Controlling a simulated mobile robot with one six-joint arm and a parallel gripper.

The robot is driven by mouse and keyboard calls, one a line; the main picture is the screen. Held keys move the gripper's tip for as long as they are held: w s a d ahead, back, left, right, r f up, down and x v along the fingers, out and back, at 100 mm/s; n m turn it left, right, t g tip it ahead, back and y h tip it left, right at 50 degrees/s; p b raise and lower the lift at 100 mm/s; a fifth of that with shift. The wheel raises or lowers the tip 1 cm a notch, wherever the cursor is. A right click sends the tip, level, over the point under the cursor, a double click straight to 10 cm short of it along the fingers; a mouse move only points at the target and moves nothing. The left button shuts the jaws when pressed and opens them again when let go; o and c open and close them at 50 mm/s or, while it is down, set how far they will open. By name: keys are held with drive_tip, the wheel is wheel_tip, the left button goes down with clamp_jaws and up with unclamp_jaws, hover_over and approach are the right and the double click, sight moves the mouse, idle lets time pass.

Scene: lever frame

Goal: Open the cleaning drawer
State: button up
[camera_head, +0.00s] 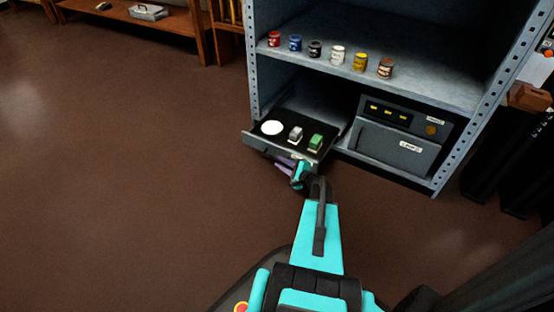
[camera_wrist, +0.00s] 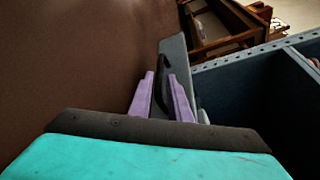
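A shallow grey drawer (camera_head: 253,141) is pulled out from the lower left bay of the metal shelf. A white disc (camera_head: 272,128), a grey item (camera_head: 295,134) and a green item (camera_head: 316,142) sit in it. My gripper (camera_head: 284,168) is at the drawer's front, below its rim. In the wrist view, the purple fingers of my gripper (camera_wrist: 160,95) stand on either side of the dark handle (camera_wrist: 163,72) and appear closed on it. The drawer front (camera_wrist: 178,52) shows behind the handle. The head view does not show the handle clearly, and the label is unreadable.
The metal shelf (camera_head: 254,62) holds several small jars on its upper board. A grey unit (camera_head: 397,144) with a labelled front stands right of the drawer. Wooden furniture (camera_head: 180,22) is at the back left. The brown floor (camera_head: 120,170) left of the drawer is clear.

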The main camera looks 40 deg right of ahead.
drive_tip(key=p+v, duration=0.2)
drive_tip(key=v, duration=0.6)
drive_tip(key=shift+s, duration=0.4)
drive_tip(key=shift+a+r, duration=0.1)
drive_tip(key=shift+r, duration=0.05)
